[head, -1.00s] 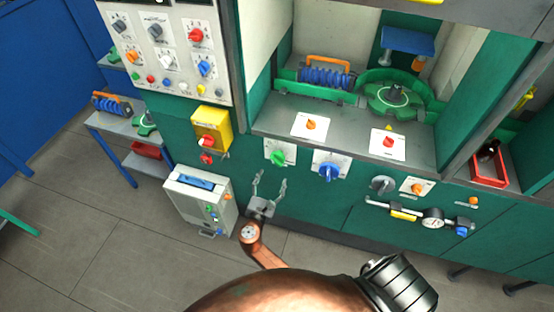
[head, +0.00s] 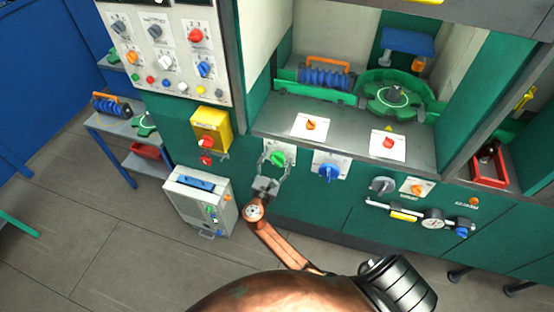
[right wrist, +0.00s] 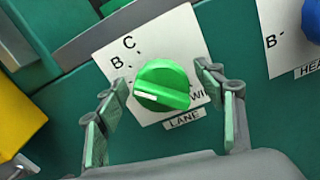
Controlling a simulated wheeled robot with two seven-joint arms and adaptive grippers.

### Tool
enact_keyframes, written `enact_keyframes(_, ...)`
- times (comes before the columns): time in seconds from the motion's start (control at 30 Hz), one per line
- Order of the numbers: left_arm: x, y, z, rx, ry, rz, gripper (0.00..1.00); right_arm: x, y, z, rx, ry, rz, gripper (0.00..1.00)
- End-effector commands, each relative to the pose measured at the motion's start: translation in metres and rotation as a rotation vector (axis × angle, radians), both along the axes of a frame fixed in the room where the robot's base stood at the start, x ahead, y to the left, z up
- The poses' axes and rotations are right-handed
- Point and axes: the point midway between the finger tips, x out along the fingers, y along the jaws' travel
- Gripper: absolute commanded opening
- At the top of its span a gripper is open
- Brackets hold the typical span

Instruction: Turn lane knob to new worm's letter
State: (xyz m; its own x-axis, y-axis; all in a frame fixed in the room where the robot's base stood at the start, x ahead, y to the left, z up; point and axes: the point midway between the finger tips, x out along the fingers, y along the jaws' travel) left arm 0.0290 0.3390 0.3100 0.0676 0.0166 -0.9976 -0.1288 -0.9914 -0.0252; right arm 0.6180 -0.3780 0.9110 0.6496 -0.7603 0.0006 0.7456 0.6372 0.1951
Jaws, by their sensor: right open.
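The green lane knob (head: 278,158) is on a white plate on the green front panel below the counter. In the right wrist view the knob (right wrist: 162,84) shows a white mark at its left, pointing toward the left finger. The letters B and C stand up and left of it; the mark is turned away from both. "LANE" is printed below. My right gripper (head: 277,165) is open, its fingers (right wrist: 162,82) on either side of the knob, contact unclear. A blue worm (head: 327,77) with an orange handle sits on the counter; no letter is readable on it. My left gripper is out of view.
A blue knob (head: 328,172) on its own plate is close right of the lane knob. A yellow box (head: 211,129) with a red knob below it is to the left. A grey cabinet (head: 199,203) stands on the floor below left. Gauge and pipe fittings (head: 432,219) are further right.

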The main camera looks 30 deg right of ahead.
Motion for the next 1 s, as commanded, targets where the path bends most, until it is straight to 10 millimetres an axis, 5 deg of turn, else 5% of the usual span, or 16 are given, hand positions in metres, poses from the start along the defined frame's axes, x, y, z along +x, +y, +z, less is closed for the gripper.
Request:
enact_keyframes(0.67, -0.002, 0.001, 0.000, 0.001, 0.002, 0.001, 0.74, 0.000, 0.000, 0.000, 0.001, 0.001, 0.000, 0.22)
enact_keyframes(1.0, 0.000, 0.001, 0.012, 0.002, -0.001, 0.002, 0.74, 0.000, 0.000, 0.003, -0.038, 0.044, 0.000, 0.20)
